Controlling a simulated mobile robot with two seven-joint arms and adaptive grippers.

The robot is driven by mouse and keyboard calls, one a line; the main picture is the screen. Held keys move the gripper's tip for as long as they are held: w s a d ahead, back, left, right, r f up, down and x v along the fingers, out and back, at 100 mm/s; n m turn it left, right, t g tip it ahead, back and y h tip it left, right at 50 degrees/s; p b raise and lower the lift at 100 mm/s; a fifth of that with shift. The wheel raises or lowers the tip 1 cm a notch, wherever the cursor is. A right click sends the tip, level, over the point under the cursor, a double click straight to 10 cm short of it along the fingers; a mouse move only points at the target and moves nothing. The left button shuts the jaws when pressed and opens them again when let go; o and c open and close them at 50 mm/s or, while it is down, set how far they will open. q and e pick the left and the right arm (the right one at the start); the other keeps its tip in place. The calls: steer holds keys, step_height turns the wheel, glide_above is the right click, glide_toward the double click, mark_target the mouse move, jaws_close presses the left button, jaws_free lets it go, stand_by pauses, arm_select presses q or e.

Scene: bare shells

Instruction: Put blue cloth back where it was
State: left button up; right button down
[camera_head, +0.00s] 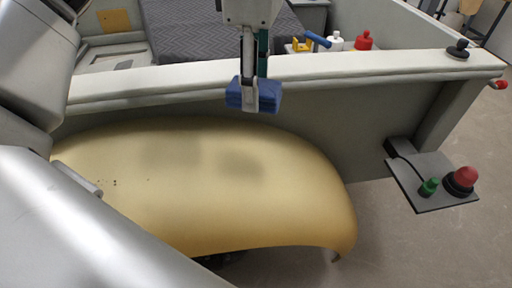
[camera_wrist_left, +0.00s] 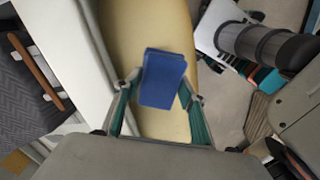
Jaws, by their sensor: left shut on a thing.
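The blue cloth (camera_head: 266,95) is a folded, thick pad. My left gripper (camera_head: 252,100) is shut on it and holds it in the air. In the head view it hangs in front of the grey wall's top edge, above the far side of the yellow curved shell (camera_head: 290,185). In the left wrist view the cloth (camera_wrist_left: 163,78) sits between the two fingers of my left gripper (camera_wrist_left: 160,95), with the yellow shell (camera_wrist_left: 125,35) behind it. My right gripper does not show clearly in either view.
A light wall ledge (camera_head: 330,70) runs behind the shell. Beyond it are a white bottle (camera_head: 335,42), a red bottle (camera_head: 363,40) and a blue-handled tool (camera_head: 317,40). A small side plate (camera_head: 425,190) at right carries a red button (camera_head: 463,178) and a green knob (camera_head: 429,187). The shell's top is clear.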

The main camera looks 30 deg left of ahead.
mark_target(256, 159)
arm_select(q)
step_height(256, 159, down, 16)
steer(key=shift+w+b, duration=0.1)
steer(key=shift+b, duration=0.2)
steer(key=o, duration=1.1)
step_height(256, 159, up, 12)
steer(key=shift+r, duration=0.1)
stand_by(0.4)
